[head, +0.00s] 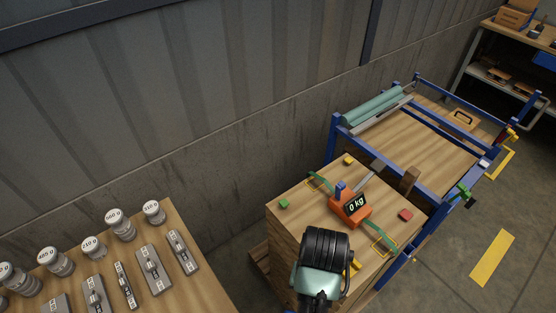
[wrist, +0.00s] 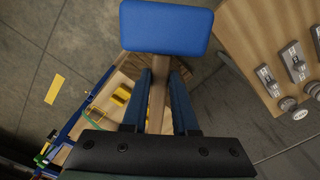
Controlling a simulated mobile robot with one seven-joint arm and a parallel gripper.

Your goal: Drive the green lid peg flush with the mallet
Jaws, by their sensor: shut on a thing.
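The green lid peg (head: 283,204) stands at the left corner of the wooden crate lid (head: 312,188). Its top shows above the boards, but its exact height is too small to judge. In the wrist view my gripper (wrist: 160,80) is shut on the wooden handle of the mallet (wrist: 170,27). The mallet's blue head fills the top of that view, just beyond the fingertips. In the head view my arm rises over the crate's near side and hides the gripper and mallet there. I cannot make out the green peg in the wrist view.
A yellow peg (head: 349,161) and a red peg (head: 405,215) sit at other lid corners. An orange box reading 0 kg (head: 350,209) is mid-lid. A blue-framed roller table (head: 420,145) adjoins at right. A table with weights (head: 200,283) stands at left.

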